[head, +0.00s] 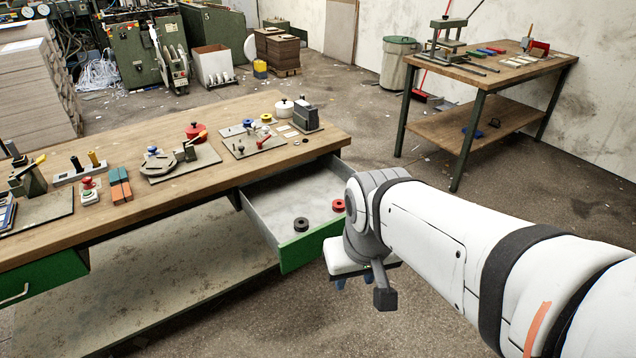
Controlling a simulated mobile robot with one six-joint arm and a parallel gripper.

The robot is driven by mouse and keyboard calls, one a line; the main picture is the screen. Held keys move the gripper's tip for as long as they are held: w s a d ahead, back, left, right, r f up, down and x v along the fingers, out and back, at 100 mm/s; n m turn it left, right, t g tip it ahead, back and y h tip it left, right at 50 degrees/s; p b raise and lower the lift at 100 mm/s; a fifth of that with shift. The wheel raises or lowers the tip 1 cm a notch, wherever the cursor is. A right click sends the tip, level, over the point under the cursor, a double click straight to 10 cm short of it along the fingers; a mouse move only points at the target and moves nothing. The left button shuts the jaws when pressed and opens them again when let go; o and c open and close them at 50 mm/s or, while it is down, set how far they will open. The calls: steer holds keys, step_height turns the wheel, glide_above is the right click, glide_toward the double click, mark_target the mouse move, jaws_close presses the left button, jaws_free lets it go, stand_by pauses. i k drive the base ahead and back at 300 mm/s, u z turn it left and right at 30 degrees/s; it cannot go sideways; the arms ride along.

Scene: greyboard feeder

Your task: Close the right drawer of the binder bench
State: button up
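The right drawer (308,246) of the binder bench (225,165) stands pulled out, with its green front facing me. A black ring-shaped roll (301,224) and a red one (338,205) lie inside it near the front. My gripper (354,284) is just outside the drawer, at the right end of its green front. My wrist covers that end, so I cannot tell whether they touch. Only small blue finger parts show below the pale gripper body, and the gap between them is unclear. The drawer's handle is not visible.
The bench top carries several tools, a red pot (195,131) and a white pot (284,108). The left drawer (40,284) has a green front and appears shut. A second table (485,75) stands at the back right. Open floor lies between it and the bench.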

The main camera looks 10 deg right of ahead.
mark_target(308, 189)
steer(key=z, duration=0.4)
steer(key=i, duration=0.75)
steer(key=u, duration=1.4)
steer(key=k, duration=1.15)
steer(key=z, duration=0.7)
steer(key=i, duration=0.9)
steer(key=z, duration=0.05)
